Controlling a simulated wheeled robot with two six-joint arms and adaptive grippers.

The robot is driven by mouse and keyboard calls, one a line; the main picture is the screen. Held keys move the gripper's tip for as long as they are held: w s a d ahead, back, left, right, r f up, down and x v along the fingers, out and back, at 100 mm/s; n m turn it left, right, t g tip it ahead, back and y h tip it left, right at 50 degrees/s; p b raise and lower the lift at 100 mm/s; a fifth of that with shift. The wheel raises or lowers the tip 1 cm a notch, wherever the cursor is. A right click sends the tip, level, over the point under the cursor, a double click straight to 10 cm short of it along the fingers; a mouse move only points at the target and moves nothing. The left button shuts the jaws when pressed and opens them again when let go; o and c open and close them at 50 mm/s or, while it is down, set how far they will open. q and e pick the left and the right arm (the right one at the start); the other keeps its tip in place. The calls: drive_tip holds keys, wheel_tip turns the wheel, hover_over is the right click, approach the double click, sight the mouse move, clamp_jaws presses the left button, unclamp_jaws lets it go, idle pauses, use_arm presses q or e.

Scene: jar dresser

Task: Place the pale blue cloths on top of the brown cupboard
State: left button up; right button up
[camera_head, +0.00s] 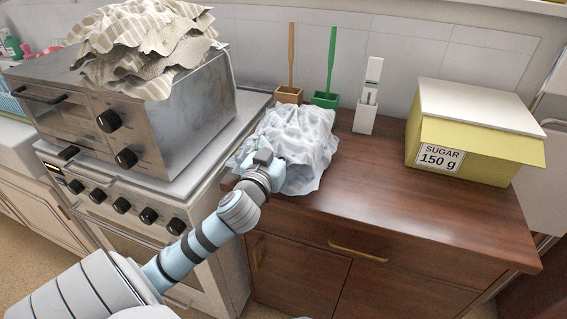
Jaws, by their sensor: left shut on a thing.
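A crumpled pale blue cloth heap (299,140) is at the left end of the brown cupboard's top (375,205). I cannot tell whether it is one cloth or more. My left gripper (266,160) is at the heap's front left side, shut on the pale blue cloth. Its fingertips are partly hidden in the folds. The heap appears to touch the cupboard top, and its left edge hangs near the stove. My right gripper is not in view.
Beige striped cloths (140,45) lie on a metal oven (140,105) on the white stove (110,195). Behind the heap stand a brown brush holder (289,95), a green one (326,100) and a white holder (366,115). A yellow sugar box (475,140) is at right; the middle top is clear.

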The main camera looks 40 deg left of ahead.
use_arm(q)
wheel_tip(320, 180, down, 4)
drive_tip(key=shift+r+b, duration=0.1)
drive_tip(key=shift+b, duration=0.5)
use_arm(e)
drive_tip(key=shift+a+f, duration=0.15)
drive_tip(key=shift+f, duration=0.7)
use_arm(q)
drive_tip(key=o, duration=1.5)
drive_tip(key=v, duration=1.2)
drive_tip(key=shift+p, duration=0.35)
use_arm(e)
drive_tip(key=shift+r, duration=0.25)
